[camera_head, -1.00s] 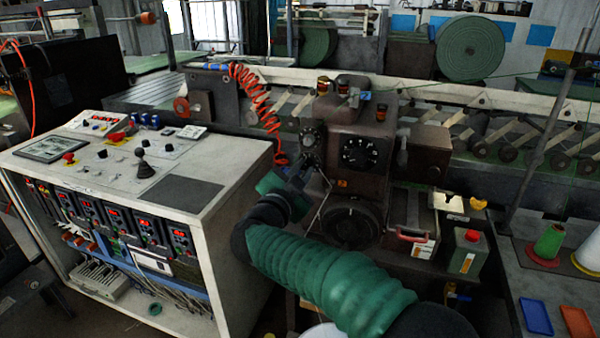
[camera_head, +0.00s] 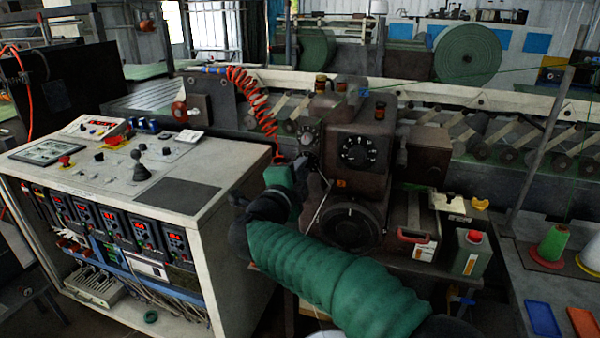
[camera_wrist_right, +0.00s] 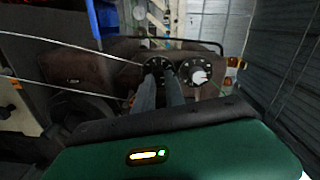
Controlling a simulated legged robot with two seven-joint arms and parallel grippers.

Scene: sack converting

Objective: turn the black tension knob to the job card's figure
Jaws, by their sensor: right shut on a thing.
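The brown machine head (camera_head: 375,122) stands at centre in the head view. Its front has a large black dial with white marks (camera_head: 358,152), and a smaller dial (camera_head: 308,137) is at its left. My right gripper (camera_head: 303,165) reaches the left part of this head. In the right wrist view my right gripper (camera_wrist_right: 160,84) has its fingers close together, shut on the black knob of a round dial (camera_wrist_right: 155,69). The fingers hide most of that knob. Beside it is another dial with a pale grey knob (camera_wrist_right: 199,76). The figures are too small to read. My left gripper is out of view.
A white control cabinet (camera_head: 245,165) stands at left, with an orange coiled hose (camera_head: 255,100) above. A dark handwheel (camera_head: 350,222) is below the dials. A red-handled box (camera_head: 413,238) and a green can (camera_head: 472,255) stand to the right.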

